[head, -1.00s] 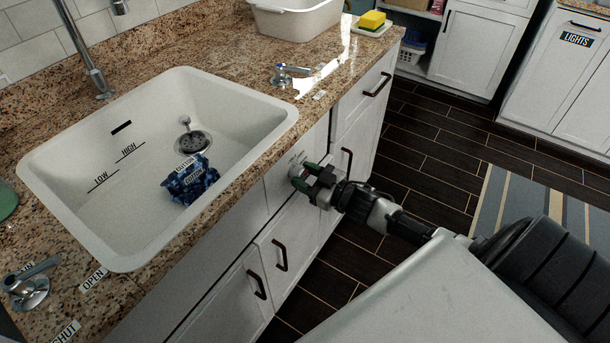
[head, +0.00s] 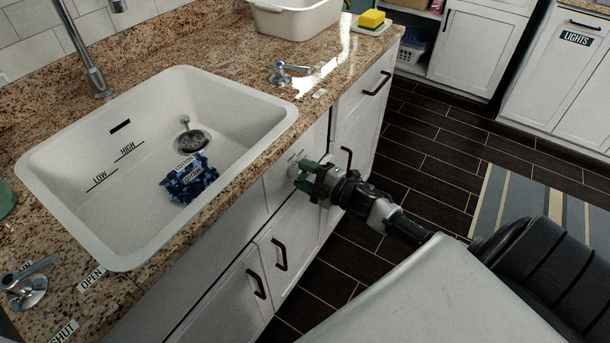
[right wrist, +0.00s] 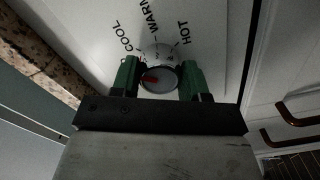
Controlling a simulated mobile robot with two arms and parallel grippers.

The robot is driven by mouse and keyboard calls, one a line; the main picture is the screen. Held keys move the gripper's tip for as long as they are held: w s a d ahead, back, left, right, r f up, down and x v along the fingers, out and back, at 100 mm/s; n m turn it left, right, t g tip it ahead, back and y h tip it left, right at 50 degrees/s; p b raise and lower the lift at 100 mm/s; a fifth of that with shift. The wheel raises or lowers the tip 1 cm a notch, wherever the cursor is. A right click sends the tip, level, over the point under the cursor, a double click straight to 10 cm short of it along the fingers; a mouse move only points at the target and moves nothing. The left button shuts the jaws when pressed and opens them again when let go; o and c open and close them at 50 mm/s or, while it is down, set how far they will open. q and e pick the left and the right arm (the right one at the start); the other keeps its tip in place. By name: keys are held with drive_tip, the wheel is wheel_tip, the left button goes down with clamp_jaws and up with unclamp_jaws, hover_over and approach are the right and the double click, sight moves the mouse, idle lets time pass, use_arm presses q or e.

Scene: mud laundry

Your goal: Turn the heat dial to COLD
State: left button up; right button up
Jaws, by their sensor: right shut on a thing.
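The heat dial (right wrist: 160,76) is a round grey-white knob with a red mark, on a white cabinet panel. In the right wrist view, the words COOL, WARM and HOT curve around its far side; I cannot make out COLD. The red mark lies on the dial's left part, left of the COOL lettering's direction. My right gripper (right wrist: 160,80) has its green fingers closed on the dial, one on each side. In the head view my right gripper (head: 312,178) is at the cabinet front below the counter and hides most of the dial. My left gripper is out of view.
The granite counter edge (head: 232,165) runs above the dial, with a white sink (head: 110,215) holding blue cloth (head: 190,180). Dark cabinet handles (head: 280,254) stick out near my right gripper.

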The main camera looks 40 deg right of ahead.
drive_tip(key=n+b, duration=0.2)
drive_tip(key=n, duration=0.4)
drive_tip(key=shift+n, duration=0.3)
idle(0.3)
drive_tip(key=o, duration=0.9)
drive_tip(key=shift+s, duration=0.15)
drive_tip(key=v, duration=1)
drive_tip(key=shift+s+d, duration=0.15)
drive_tip(key=shift+s, duration=0.1)
